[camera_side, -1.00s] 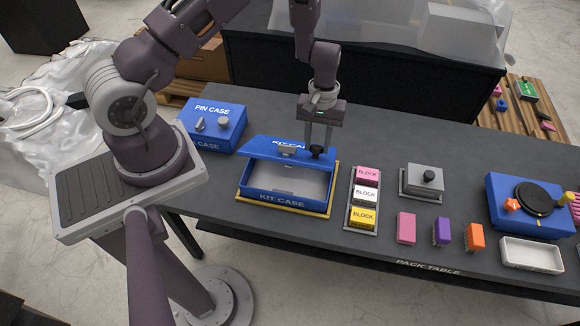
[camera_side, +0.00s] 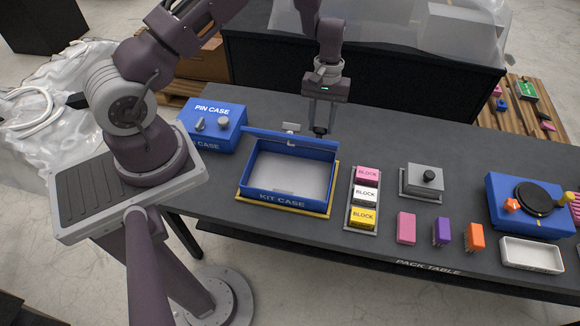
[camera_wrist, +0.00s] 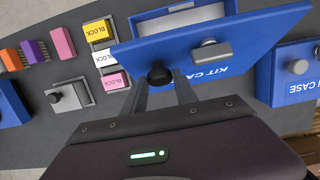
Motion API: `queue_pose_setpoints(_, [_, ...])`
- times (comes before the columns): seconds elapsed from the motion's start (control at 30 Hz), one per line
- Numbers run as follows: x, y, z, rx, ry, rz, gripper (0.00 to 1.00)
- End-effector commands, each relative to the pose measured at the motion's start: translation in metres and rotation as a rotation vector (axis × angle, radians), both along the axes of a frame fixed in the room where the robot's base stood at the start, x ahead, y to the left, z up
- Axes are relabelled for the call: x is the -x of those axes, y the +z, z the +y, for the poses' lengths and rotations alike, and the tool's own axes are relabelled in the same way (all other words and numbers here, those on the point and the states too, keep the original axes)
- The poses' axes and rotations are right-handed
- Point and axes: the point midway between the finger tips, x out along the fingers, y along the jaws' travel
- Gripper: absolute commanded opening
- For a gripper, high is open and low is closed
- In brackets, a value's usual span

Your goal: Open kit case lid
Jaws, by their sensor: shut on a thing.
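The blue kit case (camera_side: 289,171) sits on a yellow-edged base on the table, its empty grey inside showing in the side view. Its lid (camera_side: 290,141) stands raised at the back, seen nearly edge-on. In the wrist view the lid's lettered face (camera_wrist: 225,50) faces the camera, with a grey latch (camera_wrist: 210,51) and a black knob (camera_wrist: 160,74). My gripper (camera_side: 319,130) is behind the case at the lid's right side, shut on the black knob. The knob sits between the fingertips (camera_wrist: 162,82) in the wrist view.
A blue pin case (camera_side: 213,127) stands left of the kit case. A tray with pink, white and yellow blocks (camera_side: 365,196) stands close on the right. A grey box with a black knob (camera_side: 425,180) and several coloured pieces are farther right.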

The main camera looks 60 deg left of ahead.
Motion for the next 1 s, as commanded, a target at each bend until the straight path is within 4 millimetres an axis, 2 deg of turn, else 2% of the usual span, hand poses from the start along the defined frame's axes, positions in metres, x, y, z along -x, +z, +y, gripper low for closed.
queue_pose_setpoints(0.37, [-0.004,0.002,0.005,0.002,0.001,0.004,0.05])
queue_pose_setpoints(0.67, [-0.022,0.007,0.022,0.023,0.001,0.022,0.05])
queue_pose_setpoints(1.0, [-0.023,0.008,0.025,0.027,0.0,0.028,0.05])
